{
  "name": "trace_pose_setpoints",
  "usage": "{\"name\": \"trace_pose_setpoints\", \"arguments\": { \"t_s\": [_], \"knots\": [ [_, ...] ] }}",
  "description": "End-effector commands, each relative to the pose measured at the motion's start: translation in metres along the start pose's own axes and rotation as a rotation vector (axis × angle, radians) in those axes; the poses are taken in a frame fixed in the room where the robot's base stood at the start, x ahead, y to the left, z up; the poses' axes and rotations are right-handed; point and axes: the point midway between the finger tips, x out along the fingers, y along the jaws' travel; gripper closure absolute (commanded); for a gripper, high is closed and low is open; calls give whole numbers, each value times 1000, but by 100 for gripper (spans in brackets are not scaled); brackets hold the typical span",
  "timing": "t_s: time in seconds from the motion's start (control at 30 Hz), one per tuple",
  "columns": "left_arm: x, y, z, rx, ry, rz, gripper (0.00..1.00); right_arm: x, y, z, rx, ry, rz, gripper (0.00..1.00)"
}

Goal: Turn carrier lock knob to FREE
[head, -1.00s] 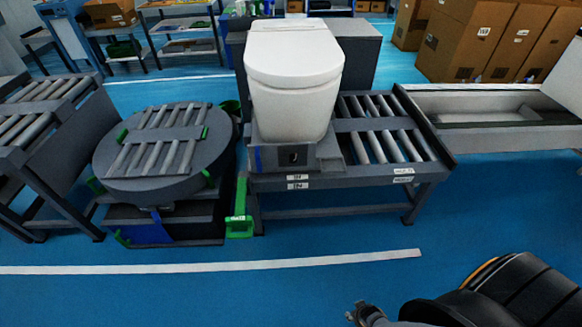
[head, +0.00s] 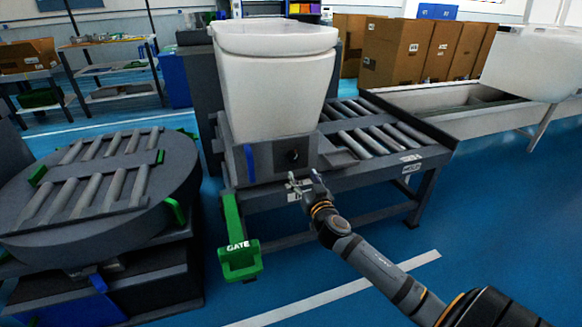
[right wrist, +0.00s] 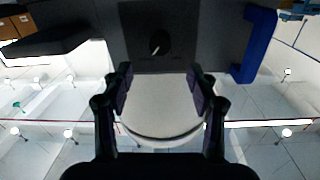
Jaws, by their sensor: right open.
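The carrier (head: 262,162) is a dark grey box under the white toilet (head: 278,85). Its black lock knob (head: 292,156) is on the front face and also shows in the right wrist view (right wrist: 160,43), with a small pale mark on it. I cannot read any lettering around it. My right gripper (head: 305,181) is open and empty, just in front of and slightly below the knob, apart from it. In the right wrist view its two fingers (right wrist: 160,85) are spread, with the knob above and between them. My left gripper is not in view.
A blue handle (head: 249,163) stands on the carrier front beside the knob. A green gate (head: 240,250) is below it. The round roller turntable (head: 95,190) stands left, the roller conveyor (head: 375,130) extends right. The floor in front is clear.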

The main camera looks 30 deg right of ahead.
Motion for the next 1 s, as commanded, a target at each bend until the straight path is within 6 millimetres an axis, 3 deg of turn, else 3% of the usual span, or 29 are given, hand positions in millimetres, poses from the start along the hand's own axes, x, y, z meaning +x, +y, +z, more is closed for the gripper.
{"name": "trace_pose_setpoints", "arguments": {
  "t_s": [0.3, 0.5, 0.87, 1.0],
  "knots": [
    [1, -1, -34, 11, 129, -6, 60, 64, 0, 0, 5, 0, 3, 41],
    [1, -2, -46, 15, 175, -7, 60, 92, 0, 1, 3, -1, 1, 41],
    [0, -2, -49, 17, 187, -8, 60, 99, 0, 1, 1, -2, 0, 41],
    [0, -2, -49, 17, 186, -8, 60, 99, 0, 1, 1, -2, 0, 60]
  ]
}}
